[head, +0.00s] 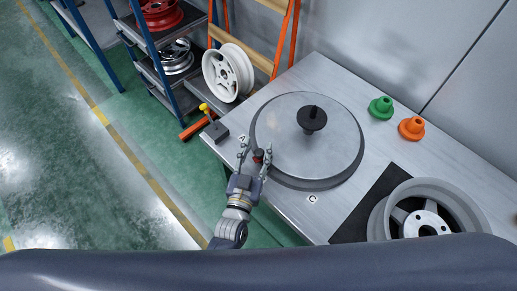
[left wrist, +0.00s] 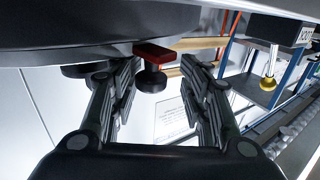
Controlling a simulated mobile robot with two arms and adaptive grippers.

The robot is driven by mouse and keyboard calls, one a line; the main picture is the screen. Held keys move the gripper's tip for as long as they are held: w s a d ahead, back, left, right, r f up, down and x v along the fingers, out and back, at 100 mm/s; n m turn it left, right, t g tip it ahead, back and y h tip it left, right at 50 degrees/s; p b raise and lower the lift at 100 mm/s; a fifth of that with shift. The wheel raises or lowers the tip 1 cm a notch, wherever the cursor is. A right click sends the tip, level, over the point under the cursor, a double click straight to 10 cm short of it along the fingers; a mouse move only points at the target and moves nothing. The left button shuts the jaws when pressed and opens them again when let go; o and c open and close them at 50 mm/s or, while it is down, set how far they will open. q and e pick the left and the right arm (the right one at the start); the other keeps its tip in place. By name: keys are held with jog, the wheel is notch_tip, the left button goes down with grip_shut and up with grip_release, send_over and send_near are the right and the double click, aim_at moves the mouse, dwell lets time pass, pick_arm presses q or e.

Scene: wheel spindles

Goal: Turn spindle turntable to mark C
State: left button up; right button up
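The spindle turntable (head: 333,151) is a round grey disc on the bench, with a black knob (head: 311,118) standing on it. A small red-topped dark handle (head: 258,156) is at its left front rim, between mark A (head: 241,138) and mark C (head: 312,198). My left gripper (head: 254,150) is open at that rim, with one finger on each side of the handle. In the left wrist view, the red-topped handle (left wrist: 153,54) shows between the spread fingers (left wrist: 160,72), with gaps on both sides. My right gripper is not in view.
A grey wheel (head: 459,196) lies on a black mat (head: 362,212) at the right. A grey block (head: 217,132) is at the left corner. A wheel rack (head: 153,59) stands beyond.

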pick_arm(q)
jog(key=shift+d, duration=0.2)
jog(key=v, duration=1.2)
jog(key=shift+a, duration=0.15)
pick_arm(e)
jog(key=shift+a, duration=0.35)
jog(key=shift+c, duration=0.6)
